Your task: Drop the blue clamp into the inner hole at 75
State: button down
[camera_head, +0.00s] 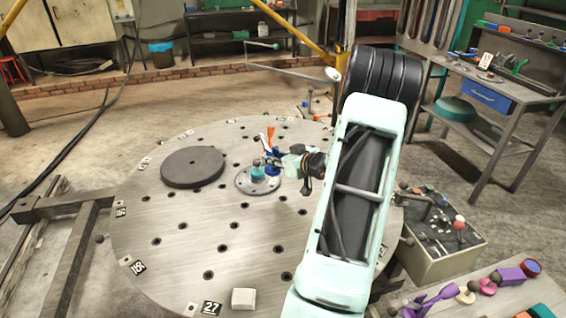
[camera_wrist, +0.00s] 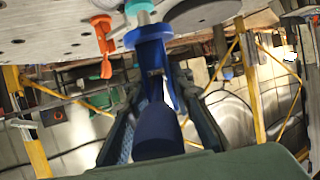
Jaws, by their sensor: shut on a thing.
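The blue clamp (camera_head: 273,168) is in my gripper (camera_head: 276,162), over the middle of the round steel table (camera_head: 190,240). In the wrist view the blue clamp (camera_wrist: 154,115) stands between my two fingers, its wide end up against the table surface area. A flanged grey disc (camera_head: 243,183) with a teal top (camera_head: 258,172) is right beside the clamp in the head view. Whether they touch I cannot tell. The table has rings of dark holes. Number tags sit at its rim; 27 (camera_head: 211,308) and 18 (camera_head: 138,267) are readable, but no 75 can be read.
An orange clamp (camera_head: 270,134) stands just behind my gripper, and shows in the wrist view (camera_wrist: 103,40). A dark round disc (camera_head: 193,167) lies left of the flange. A white block (camera_head: 243,299) sits near the front rim. The table's front left is mostly bare.

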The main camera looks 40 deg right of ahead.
notch_tip(320, 180, down, 8)
jog(key=s+d+b, duration=0.1)
jog(key=d+b, duration=0.1)
jog(key=b, duration=0.4)
jog(key=shift+s+d, duration=0.35)
jog(key=shift+d, duration=0.05)
jog(key=shift+s+p, duration=0.15)
jog(key=shift+p, duration=0.25)
dwell(0.4)
jog(key=shift+f, duration=0.25)
jog(key=shift+f+b, duration=1.5)
jog(key=shift+f, duration=0.65)
jog(key=c, duration=2)
grip_release()
